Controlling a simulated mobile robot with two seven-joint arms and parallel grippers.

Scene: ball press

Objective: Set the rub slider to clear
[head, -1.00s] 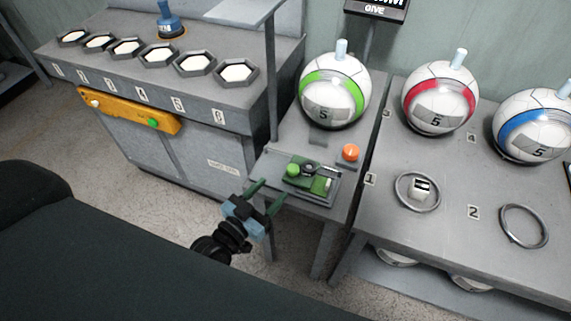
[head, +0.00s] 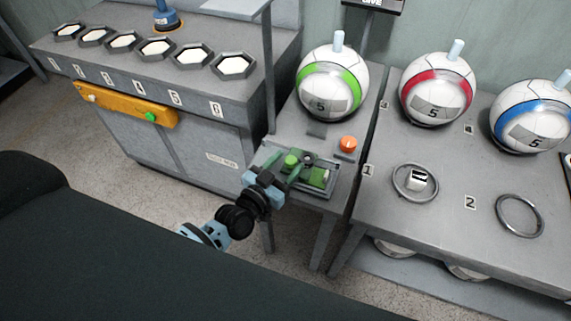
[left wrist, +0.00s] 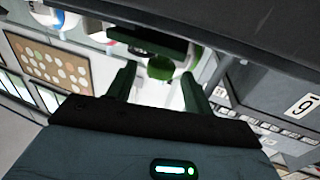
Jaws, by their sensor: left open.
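The rub slider is a small green unit on a grey base plate (head: 325,192), on the narrow grey table. Its round green knob (head: 291,160) stands at the left end, and a dark round part (head: 308,158) sits to its right. My left gripper (head: 286,166) is open, with its green fingers reaching over the table's front edge to the knob. In the left wrist view the green knob (left wrist: 160,68) shows between the tips of my open left gripper (left wrist: 158,78). I cannot tell whether either finger touches it. My right gripper is not in view.
An orange button (head: 348,143) is behind the slider. A white ball with a green band (head: 347,78) stands further back, beside a thin grey post (head: 269,75). The cabinet with hexagonal cups (head: 232,65) is left. Red-banded (head: 436,88) and blue-banded (head: 535,116) balls stand right.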

